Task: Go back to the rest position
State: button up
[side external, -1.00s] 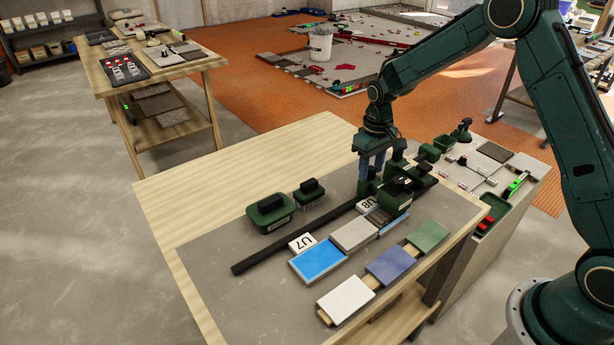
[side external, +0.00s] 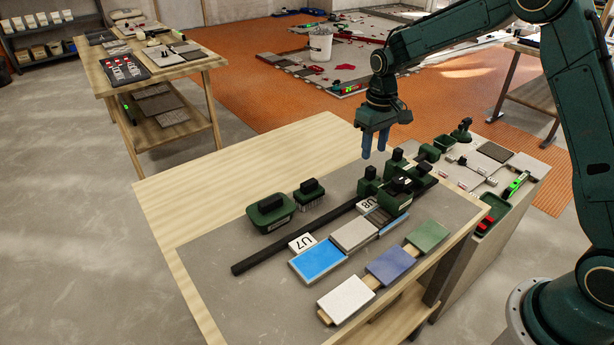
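My gripper (side external: 374,154) hangs in the air above the back of the worktable, fingers pointing down. The two blue fingers stand apart with a narrow gap, and nothing shows between them. Below and to the right of the fingertips, apart from them, a dark green tool (side external: 395,198) with black parts sits at the tile row, by the U8 label (side external: 367,204). The row has a bright blue tile (side external: 318,262) and a grey tile (side external: 354,234). The tool partly hides the tiles at the row's far end.
White (side external: 345,298), slate-blue (side external: 391,266) and green (side external: 428,235) tiles lie in front. A side bench (side external: 520,192) with small items stands at right. The wooden tabletop at left (side external: 230,185) is clear.

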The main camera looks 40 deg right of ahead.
jog(key=shift+r, duration=0.15)
jog(key=s+a+r+t, duration=0.3)
jog(key=s+a+r, duration=0.1)
jog(key=s+r, duration=1)
jog(key=s+a+r+t, duration=0.1)
jog(key=s, duration=0.7)
jog(key=s+a+r+t, duration=0.1)
jog(key=s, duration=0.8)
jog(key=shift+s+r+t, duration=0.15)
jog(key=shift+r+t, duration=0.15)
jog(key=shift+r, duration=0.1)
dwell(0.4)
